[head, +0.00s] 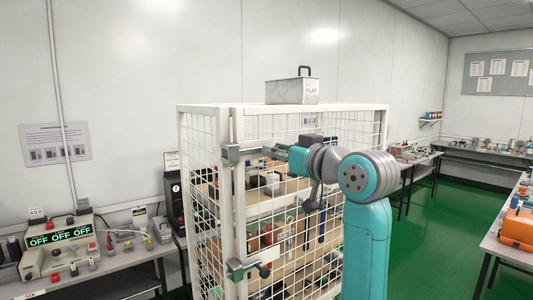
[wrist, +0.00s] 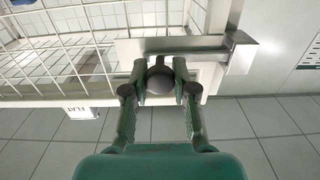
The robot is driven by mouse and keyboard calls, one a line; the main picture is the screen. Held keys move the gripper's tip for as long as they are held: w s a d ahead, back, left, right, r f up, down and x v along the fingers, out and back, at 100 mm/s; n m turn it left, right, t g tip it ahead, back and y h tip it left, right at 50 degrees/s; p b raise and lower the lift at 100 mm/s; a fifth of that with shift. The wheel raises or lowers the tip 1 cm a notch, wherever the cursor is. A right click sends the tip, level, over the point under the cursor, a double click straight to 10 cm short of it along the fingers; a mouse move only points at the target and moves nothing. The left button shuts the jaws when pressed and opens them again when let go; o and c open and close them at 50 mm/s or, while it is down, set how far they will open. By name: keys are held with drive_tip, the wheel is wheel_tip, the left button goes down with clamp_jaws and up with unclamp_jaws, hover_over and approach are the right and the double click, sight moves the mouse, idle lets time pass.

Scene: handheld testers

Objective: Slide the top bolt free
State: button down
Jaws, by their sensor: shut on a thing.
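The top bolt (head: 236,154) is a grey metal bar with a bracket, high on the white wire-mesh cage front. In the wrist view the bolt bar (wrist: 180,44) runs sideways to a square keeper (wrist: 240,54) at the right and still reaches it. My gripper (head: 274,152) is at the bolt from the right in the head view. In the wrist view my gripper (wrist: 160,70) has its two fingers closed on either side of the bolt's dark round knob (wrist: 159,82). The fingers hide part of the bar. A lower bolt (head: 246,268) with a dark knob sits below.
The white mesh cage (head: 240,210) holds shelves with several small devices. A grey case (head: 292,91) stands on its top. A bench with testers (head: 60,250) is at the left, and another bench with an orange case (head: 517,230) is at the right. Green floor (head: 425,235) is clear between.

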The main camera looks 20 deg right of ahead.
drive_tip(key=shift+w+d, duration=0.3)
drive_tip(key=shift+d, duration=0.55)
drive_tip(key=c, duration=0.9)
unclamp_jaws()
drive_tip(key=shift+d, duration=0.15)
drive_tip(key=shift+s, duration=0.1)
drive_tip(key=v, duration=1.1)
drive_tip(key=shift+s, duration=0.35)
drive_tip(key=shift+d, duration=0.1)
drive_tip(key=shift+f, duration=0.1)
